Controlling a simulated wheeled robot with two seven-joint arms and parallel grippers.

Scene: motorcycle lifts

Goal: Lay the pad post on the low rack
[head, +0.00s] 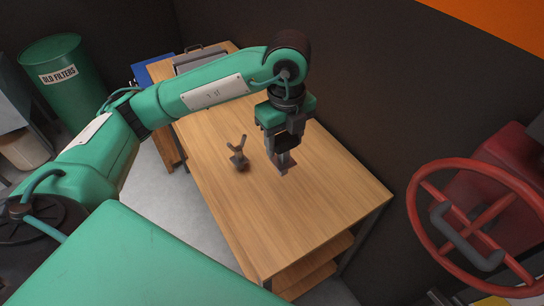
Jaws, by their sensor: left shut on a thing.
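My left gripper (288,146) points down over the wooden bench (335,195). It is shut on a small grey post (284,167), which looks like the pad post. Its lower end is at or just above the bench top; I cannot tell if it touches. The fingers partly hide its upper part. A dark Y-shaped post (239,153) stands upright on the bench, a little left of the gripper and apart from it. I cannot pick out the low rack for certain; the bench has wooden shelves (310,278) below its top. My right gripper is not in view.
A grey case (200,58) and a blue item (155,69) lie at the bench's far end. A green drum (63,70) stands at far left. A red handwheel (426,212) is at right. A dark wall runs behind the bench. The bench's near end is bare.

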